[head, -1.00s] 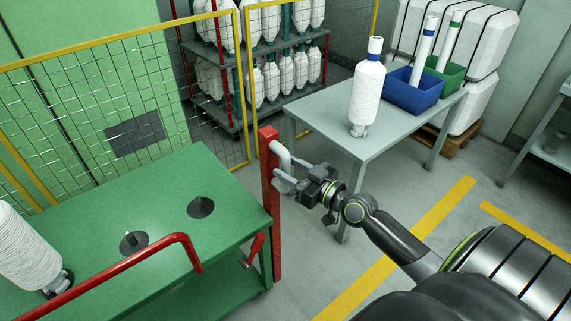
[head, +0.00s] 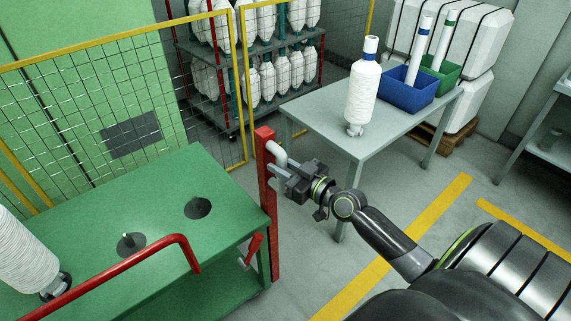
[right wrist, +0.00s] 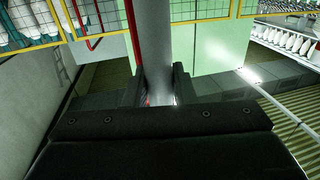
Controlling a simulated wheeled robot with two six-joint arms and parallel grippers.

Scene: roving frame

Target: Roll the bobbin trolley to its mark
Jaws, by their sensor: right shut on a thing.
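The green bobbin trolley (head: 150,210) is at lower left in the head view, with dark spindle discs (head: 198,208) on its top. A white bobbin (head: 24,258) stands tilted in view at its left end. A red post (head: 266,200) with a grey handle (head: 279,152) stands at its right corner. My right gripper (head: 276,172) is shut on the grey handle; in the right wrist view the handle (right wrist: 155,45) runs between the fingers. The trolley's wheels are hidden. My left gripper is out of view.
A grey table (head: 330,125) holds a wound bobbin (head: 362,90), a blue bin (head: 408,92) and a green bin (head: 440,72). Yellow mesh fence (head: 90,110) stands behind the trolley, with a bobbin rack (head: 225,115) beyond. Yellow floor lines (head: 395,245) cross open floor at right.

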